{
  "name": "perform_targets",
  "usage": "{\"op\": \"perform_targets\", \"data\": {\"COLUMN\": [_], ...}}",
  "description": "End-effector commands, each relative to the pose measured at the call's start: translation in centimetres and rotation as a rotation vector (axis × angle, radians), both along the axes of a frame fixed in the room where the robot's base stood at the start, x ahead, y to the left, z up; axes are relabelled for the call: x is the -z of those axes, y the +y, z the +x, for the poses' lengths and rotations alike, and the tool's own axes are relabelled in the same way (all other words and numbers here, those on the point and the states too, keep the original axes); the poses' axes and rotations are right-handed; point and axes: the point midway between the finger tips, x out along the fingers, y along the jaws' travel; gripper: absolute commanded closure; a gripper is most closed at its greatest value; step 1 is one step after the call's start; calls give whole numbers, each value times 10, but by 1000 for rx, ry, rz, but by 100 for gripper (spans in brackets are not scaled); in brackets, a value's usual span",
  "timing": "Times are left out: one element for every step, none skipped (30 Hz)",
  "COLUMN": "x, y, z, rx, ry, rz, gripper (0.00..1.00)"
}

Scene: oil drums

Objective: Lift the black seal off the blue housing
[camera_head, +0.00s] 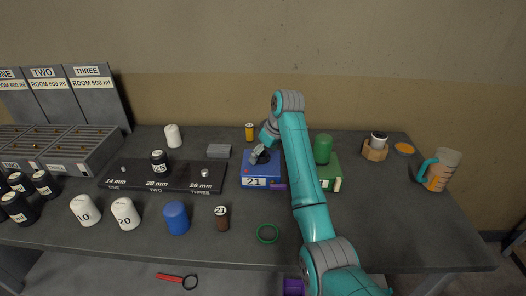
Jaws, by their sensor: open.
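My gripper (259,157) is open and is over the top of this housing, at the end of my teal arm. A dark patch lies under and around the fingers on the housing's top. I cannot tell how much of it is the black seal and how much is the gripper. Whether the fingers touch it is too small to see.
A green box (331,184) with a green cylinder (322,149) stands right of the housing, partly behind my arm. A yellow can (250,132) and a grey block (219,151) are nearby. A green ring (268,233) lies in front. The table's right front is clear.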

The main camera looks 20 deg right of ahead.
Motion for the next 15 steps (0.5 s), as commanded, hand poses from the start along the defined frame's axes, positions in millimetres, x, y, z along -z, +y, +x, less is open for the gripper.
{"op": "perform_targets", "data": {"x": [0,0,0,0,0,0,0,0,0,0,0,0,0,0,0], "y": [0,0,0,0,0,0,0,0,0,0,0,0,0,0,0], "z": [0,0,0,0,0,0,0,0,0,0,0,0,0,0,0], "rx": [0,0,0,0,0,0,0,0,0,0,0,0,0,0,0], "ry": [0,0,0,0,0,0,0,0,0,0,0,0,0,0,0], "rz": [0,0,0,0,0,0,0,0,0,0,0,0,0,0,0], "gripper": [6,6,16,24,31,41,49,56,66,71,71,71,71,71,71]}}
